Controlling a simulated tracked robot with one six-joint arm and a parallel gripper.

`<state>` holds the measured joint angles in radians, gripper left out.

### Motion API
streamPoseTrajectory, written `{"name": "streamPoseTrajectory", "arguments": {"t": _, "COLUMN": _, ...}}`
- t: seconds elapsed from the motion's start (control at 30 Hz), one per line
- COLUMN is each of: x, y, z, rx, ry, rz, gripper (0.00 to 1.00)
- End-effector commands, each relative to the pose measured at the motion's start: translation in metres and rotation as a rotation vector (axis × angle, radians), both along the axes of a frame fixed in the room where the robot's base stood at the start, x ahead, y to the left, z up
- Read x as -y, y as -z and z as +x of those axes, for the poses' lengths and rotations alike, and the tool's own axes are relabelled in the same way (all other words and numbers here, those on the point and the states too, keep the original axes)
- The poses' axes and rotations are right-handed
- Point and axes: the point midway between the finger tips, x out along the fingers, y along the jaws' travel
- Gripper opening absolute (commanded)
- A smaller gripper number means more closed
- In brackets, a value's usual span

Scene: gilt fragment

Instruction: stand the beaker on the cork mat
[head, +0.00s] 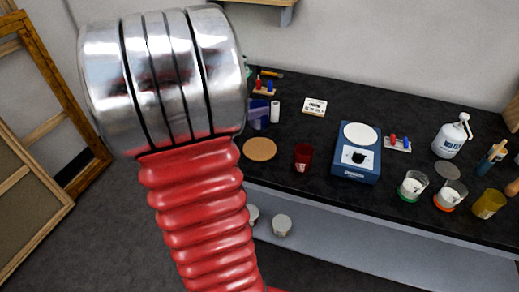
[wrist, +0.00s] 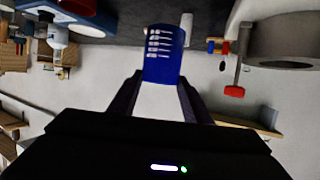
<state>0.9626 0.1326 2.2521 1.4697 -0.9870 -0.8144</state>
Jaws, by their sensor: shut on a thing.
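A blue beaker with white graduation marks (wrist: 164,48) is between the fingers of my gripper (wrist: 162,82) in the wrist view, and the gripper is shut on it. In the head view, a blue-purple shape (head: 258,115) beside my arm seems to be this beaker, partly hidden. I cannot tell whether its base touches the bench. The cork mat (head: 260,149) is a round tan disc near the bench's front edge, bare where it shows. It lies nearer the front edge than the blue shape. My arm hides the gripper in the head view.
A white cylinder (head: 275,112) stands close beside the blue shape. A dark red cup (head: 303,157) stands right of the mat, then a blue scale (head: 358,153). Several beakers and a white bottle (head: 452,137) stand farther right. A pegged block (head: 264,88) lies behind.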

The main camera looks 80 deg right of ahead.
Motion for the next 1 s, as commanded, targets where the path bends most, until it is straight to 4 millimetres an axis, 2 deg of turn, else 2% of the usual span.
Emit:
{"name": "streamPoseTrajectory", "arguments": {"t": 0.43, "x": 0.000, "y": 0.003, "z": -0.004, "rx": -0.001, "ry": 0.011, "rz": 0.000, "gripper": 0.05}}
{"name": "streamPoseTrajectory", "arguments": {"t": 0.8, "x": 0.000, "y": 0.050, "z": -0.005, "rx": -0.004, "ry": 0.012, "rz": 0.003, "gripper": 0.05}}
{"name": "streamPoseTrajectory", "arguments": {"t": 1.0, "x": 0.000, "y": 0.059, "z": -0.004, "rx": 0.000, "ry": 0.012, "rz": -0.001, "gripper": 0.05}}
